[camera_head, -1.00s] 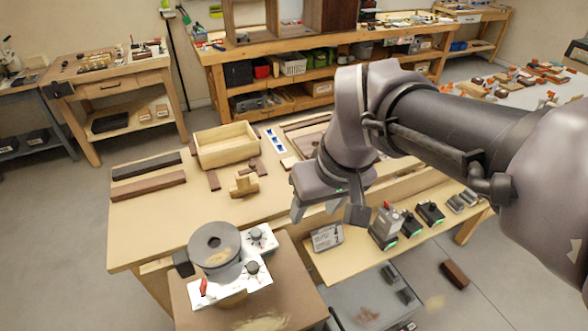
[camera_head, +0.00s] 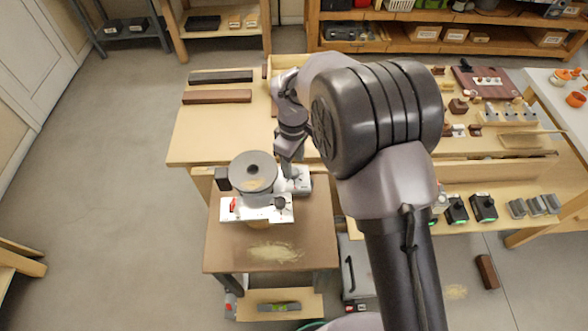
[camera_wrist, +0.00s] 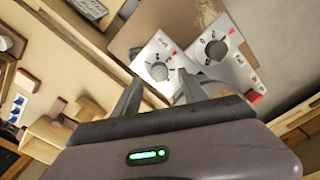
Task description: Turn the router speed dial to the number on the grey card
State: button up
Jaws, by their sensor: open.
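The router (camera_head: 254,172) is a grey round motor with white control panels at the bench edge. The front panel (camera_head: 240,211) has a red switch and a black dial (camera_head: 280,202). A second panel (camera_head: 304,187) sits behind it to the right. In the wrist view, the front panel's dial (camera_wrist: 216,49) is at the right and the second panel's dial (camera_wrist: 160,71) lies between my open fingertips. My gripper (camera_wrist: 160,77) is open over that second dial; contact is unclear. In the head view, my gripper (camera_head: 288,172) reaches down there. The grey card is hidden now.
Dark and brown wood strips (camera_head: 217,97) lie at the bench's back left. Chargers and batteries (camera_head: 484,208) stand on the low shelf at right. Sawdust (camera_head: 273,252) lies on the brown table. Floor at left is clear.

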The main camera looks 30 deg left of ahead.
aim_at(294, 170)
jog(key=shift+f, duration=1.6)
jog(key=shift+c, duration=0.4)
jog(key=shift+w, duration=0.1)
grip_shut()
jog(key=shift+m, duration=0.3)
jog(key=m+b, duration=0.1)
jog(key=m, duration=0.3)
jog(key=m+b, duration=0.1)
jog(key=m, duration=0.4)
jog(key=shift+r, duration=0.1)
